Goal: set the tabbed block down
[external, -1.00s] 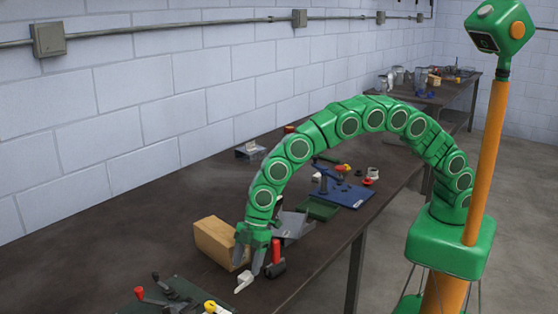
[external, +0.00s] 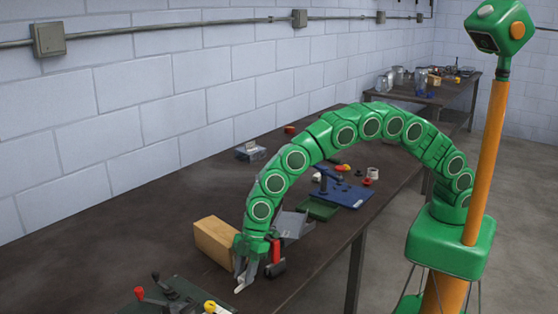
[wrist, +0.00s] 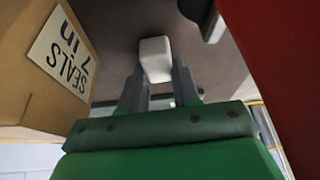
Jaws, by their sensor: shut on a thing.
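The tabbed block (wrist: 154,58) is a small pale grey-white piece between the fingertips of my gripper (wrist: 156,82) in the wrist view. My gripper (external: 244,275) is shut on it and points down at the dark workbench (external: 130,230). In the external view only a pale bit of the block (external: 240,287) shows at the fingertips. The fingers hide much of the block. I cannot tell whether it touches the bench top.
A cardboard box (external: 214,242) labelled SEALS stands close to the left of my gripper. A red-handled tool (external: 277,250) is close on its right. A dark green fixture (external: 175,296) with red and yellow knobs lies in front. The bench to the left is clear.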

